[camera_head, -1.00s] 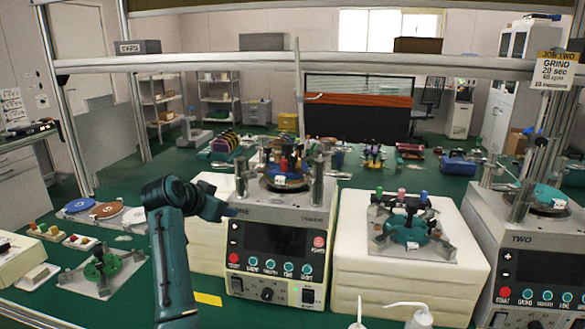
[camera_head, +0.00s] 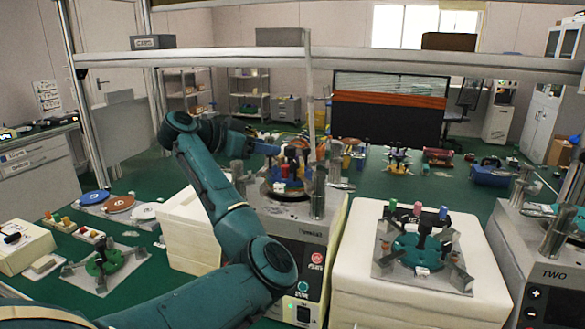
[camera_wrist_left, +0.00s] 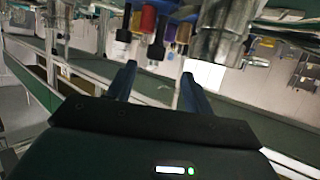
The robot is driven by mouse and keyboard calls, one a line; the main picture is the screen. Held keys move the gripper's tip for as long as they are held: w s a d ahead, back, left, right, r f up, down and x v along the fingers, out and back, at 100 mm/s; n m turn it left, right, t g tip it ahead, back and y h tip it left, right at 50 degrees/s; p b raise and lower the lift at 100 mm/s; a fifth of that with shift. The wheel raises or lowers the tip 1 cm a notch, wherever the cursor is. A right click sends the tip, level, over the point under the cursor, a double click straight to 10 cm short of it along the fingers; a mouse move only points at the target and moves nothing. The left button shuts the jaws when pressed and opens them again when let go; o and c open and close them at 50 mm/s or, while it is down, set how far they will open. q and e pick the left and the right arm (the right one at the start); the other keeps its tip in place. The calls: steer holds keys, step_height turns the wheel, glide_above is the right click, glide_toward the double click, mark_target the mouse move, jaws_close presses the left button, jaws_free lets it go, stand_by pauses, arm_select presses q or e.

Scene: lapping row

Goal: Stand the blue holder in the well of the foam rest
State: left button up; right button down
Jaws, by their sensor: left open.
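My left gripper (camera_head: 268,149) reaches over the first machine from the left. In the left wrist view its two fingers (camera_wrist_left: 158,78) stand apart with nothing between them. A blue holder (camera_head: 284,171) stands in a cluster with red and dark parts on that machine's round plate, just beyond and below the fingertips. A white foam-like block (camera_head: 420,305) right of the machine bears a metal plate with a teal fixture (camera_head: 408,251). I cannot make out which part is the foam rest's well.
Metal posts (camera_head: 318,190) stand beside the cluster. A green fixture (camera_head: 103,263) and coloured discs (camera_head: 120,204) lie at left. A second machine (camera_head: 550,275) stands at right. A rail (camera_head: 350,62) crosses above.

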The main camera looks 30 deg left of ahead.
mark_target(289, 147)
arm_select(q)
steer(key=x, duration=0.3)
steer(key=w, duration=0.1)
steer(key=w+d+p, duration=0.2)
steer(key=shift+w+d+f, duration=0.1)
steer(key=shift+w+f, duration=0.5)
steer(key=shift+w, duration=0.1)
jaws_close()
steer(key=shift+r, duration=0.1)
